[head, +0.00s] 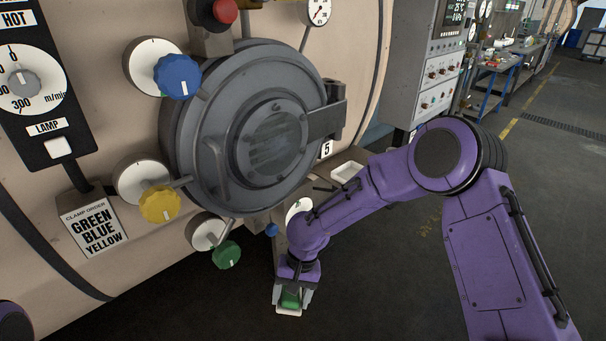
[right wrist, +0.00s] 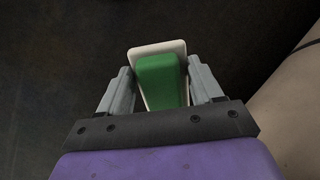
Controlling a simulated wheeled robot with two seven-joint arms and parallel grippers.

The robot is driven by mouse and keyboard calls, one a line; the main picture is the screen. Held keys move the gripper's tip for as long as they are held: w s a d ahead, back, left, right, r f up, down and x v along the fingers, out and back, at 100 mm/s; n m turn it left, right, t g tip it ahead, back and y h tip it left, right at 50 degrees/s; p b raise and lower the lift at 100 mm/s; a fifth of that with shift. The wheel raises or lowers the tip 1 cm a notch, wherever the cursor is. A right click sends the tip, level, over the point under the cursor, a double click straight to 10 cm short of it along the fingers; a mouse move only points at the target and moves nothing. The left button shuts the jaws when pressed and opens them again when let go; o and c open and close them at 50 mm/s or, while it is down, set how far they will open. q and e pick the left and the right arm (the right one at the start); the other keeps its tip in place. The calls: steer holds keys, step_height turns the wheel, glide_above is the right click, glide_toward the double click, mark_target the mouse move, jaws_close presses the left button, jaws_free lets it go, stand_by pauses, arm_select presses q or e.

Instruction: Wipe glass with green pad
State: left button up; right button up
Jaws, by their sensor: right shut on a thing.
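The glass (head: 271,146) is a round, hazy window in the middle of the grey round door on the cream machine. The green pad (head: 290,299) has a green block on a white base. My right gripper (head: 292,297) is shut on it and holds it low in front of the machine, below the door and apart from the glass. In the right wrist view the pad (right wrist: 160,80) sits between the two grey fingers, its white plate at the far end. My left gripper is not in view; a bit of purple shows at the lower left edge.
Blue (head: 177,76), yellow (head: 160,204) and green (head: 227,255) clamp knobs surround the door, with a hinge bracket (head: 328,119) at its right. A small white tray (head: 347,171) sits on a ledge right of the door. Dark floor lies open below.

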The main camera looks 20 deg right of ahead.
steer(key=w+r+m+y, duration=0.1)
steer(key=r+m, duration=0.1)
steer(key=w+a+r+m+t+y, duration=0.1)
steer(key=r+y, duration=0.1)
steer(key=a+r+m+t+y, duration=0.1)
steer(key=r+m, duration=0.1)
steer(key=r, duration=0.1)
steer(key=shift+w+m, duration=0.3)
steer(key=shift+w, duration=0.1)
step_height(320, 180, up, 8)
steer(key=w+m+t+y, duration=0.2)
steer(key=m+t+y, duration=0.1)
steer(key=m+t, duration=0.3)
steer(key=m+t+h+p, duration=0.2)
steer(key=m+t+h, duration=0.2)
steer(key=m+t, duration=0.45)
glide_toward(254, 155)
steer(key=shift+n+t, duration=0.85)
steer(key=shift+n, duration=0.1)
steer(key=shift+w+a+f+b, duration=0.2)
steer(key=shift+w+a+b, duration=0.1)
steer(key=shift+w, duration=0.4)
steer(key=shift+w+a+f+b, duration=0.25)
steer(key=shift+w+a+b, duration=0.1)
steer(key=shift+w, duration=0.3)
steer(key=shift+w+a+f+b, duration=0.2)
steer(key=shift+w+a+b, duration=0.1)
steer(key=shift+w, duration=0.4)
steer(key=shift+b+x, duration=0.3)
steer(key=shift+x, duration=0.6)
